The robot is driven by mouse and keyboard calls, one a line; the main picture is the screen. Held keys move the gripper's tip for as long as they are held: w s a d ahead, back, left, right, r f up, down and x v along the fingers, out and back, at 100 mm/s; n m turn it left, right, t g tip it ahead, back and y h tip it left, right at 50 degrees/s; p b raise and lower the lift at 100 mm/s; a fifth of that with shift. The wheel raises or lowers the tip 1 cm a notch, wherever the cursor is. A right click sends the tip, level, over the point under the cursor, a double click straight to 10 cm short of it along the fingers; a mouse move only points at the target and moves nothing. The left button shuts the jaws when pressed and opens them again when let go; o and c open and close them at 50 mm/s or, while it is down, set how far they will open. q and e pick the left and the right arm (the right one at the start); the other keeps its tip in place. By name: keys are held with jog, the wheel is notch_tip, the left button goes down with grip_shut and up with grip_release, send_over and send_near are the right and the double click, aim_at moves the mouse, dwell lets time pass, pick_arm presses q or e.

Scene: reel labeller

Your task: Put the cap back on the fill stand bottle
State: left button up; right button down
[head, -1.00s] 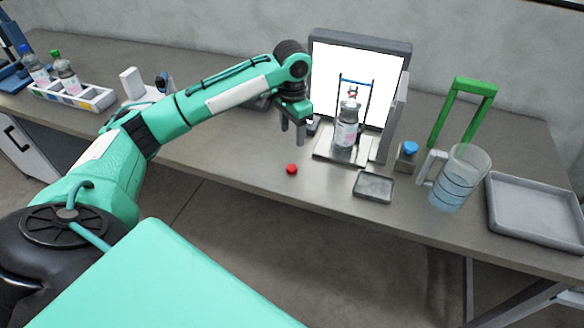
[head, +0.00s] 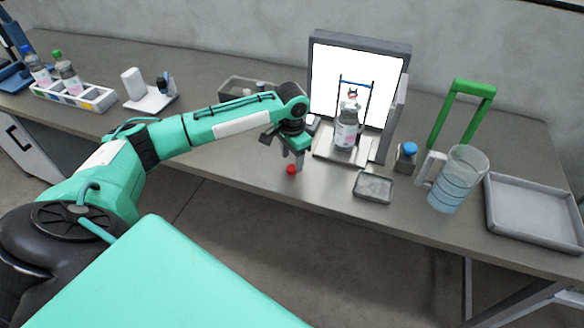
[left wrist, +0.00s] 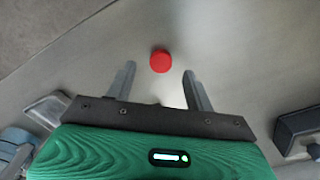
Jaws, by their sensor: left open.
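A red cap (head: 291,170) lies on the table near its front edge, in front of the fill stand. My left gripper (head: 292,166) is open just above and behind the cap. In the left wrist view the red cap (left wrist: 160,61) sits just beyond the fingertips and midway between them; the gripper (left wrist: 160,76) holds nothing. The bottle (head: 346,130) stands upright on the fill stand (head: 330,148), in front of the bright panel. Its neck is near the blue and black frame, and I cannot make out the mouth clearly. My right gripper is not in view.
A small grey tray (head: 373,188) lies right of the cap. A blue-capped small bottle (head: 406,156), a measuring jug (head: 455,180), a green frame (head: 462,112) and a large grey tray (head: 537,212) are further right. A bottle rack (head: 74,98) stands at the far left.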

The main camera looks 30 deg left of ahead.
aim_at(292, 168)
pick_arm(q)
notch_tip(292, 168, down, 3)
jog(key=shift+f, duration=0.15)
jog(key=shift+a, duration=0.1)
jog(key=c, duration=1)
jog(key=shift+c, duration=0.2)
notch_tip(292, 168, up, 20)
jog(key=b, duration=0.1)
jog(key=shift+b, duration=0.3)
